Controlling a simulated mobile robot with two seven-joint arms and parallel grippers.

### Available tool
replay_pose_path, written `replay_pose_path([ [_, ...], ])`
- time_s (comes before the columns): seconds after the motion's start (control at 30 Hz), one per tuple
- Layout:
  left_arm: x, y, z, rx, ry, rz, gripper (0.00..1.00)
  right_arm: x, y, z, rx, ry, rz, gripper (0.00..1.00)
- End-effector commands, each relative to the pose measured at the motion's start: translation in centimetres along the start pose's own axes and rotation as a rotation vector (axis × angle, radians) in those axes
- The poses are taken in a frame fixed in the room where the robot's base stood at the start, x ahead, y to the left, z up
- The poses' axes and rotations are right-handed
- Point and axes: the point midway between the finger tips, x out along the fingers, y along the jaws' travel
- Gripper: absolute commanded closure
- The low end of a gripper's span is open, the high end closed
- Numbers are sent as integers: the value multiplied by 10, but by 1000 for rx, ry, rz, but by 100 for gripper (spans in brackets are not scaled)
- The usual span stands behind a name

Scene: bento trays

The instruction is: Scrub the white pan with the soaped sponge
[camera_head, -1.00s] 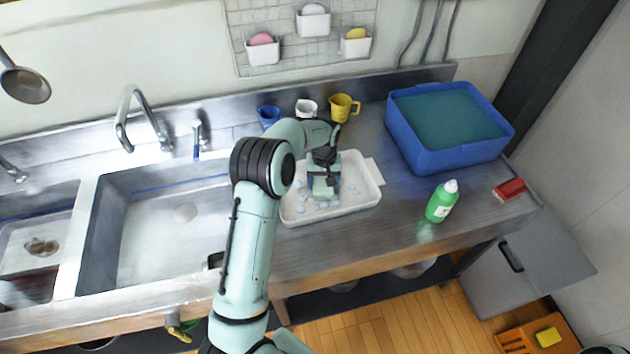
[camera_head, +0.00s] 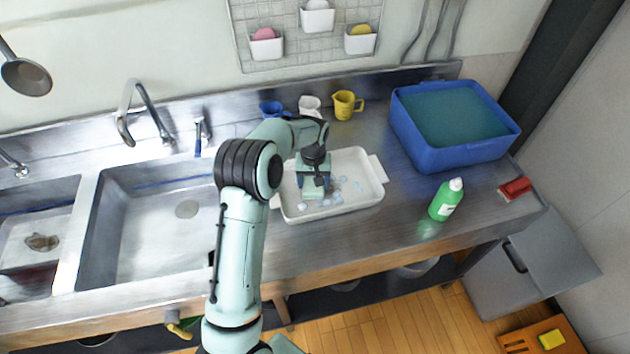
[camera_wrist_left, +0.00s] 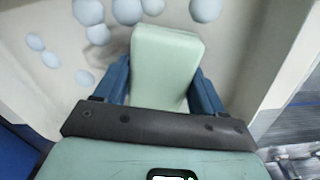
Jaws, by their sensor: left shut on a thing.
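The white pan (camera_head: 353,165) is a rectangular dish with end handles, lying on the steel counter right of the sink; it also fills much of the left wrist view (camera_wrist_left: 225,75). Pale bluish suds dot its inside, mostly right of and in front of the gripper. My left gripper (camera_head: 313,190) points down into the left part of the pan. In the left wrist view its blue fingers (camera_wrist_left: 160,90) are shut on the sponge, a pale green block (camera_wrist_left: 165,55). The sponge's underside is hidden, so contact with the pan floor cannot be told. My right gripper is out of view.
A blue tub (camera_head: 440,150) of water stands right of the pan, with a green bottle (camera_head: 445,200) in front and a red brush (camera_head: 515,188) beyond. Blue, white and yellow cups (camera_head: 345,104) stand behind the pan. The sink (camera_head: 150,225) is left.

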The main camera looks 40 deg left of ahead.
Motion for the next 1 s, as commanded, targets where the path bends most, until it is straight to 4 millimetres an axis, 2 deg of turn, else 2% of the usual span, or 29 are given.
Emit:
replay_pose_path([
  [0.17,-11,1,-1,0,3,1,55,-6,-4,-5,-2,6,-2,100],
  [0.63,-58,2,-2,1,4,3,55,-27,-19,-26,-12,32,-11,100],
  [1.0,-60,0,0,1,1,0,55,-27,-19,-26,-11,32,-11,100],
])
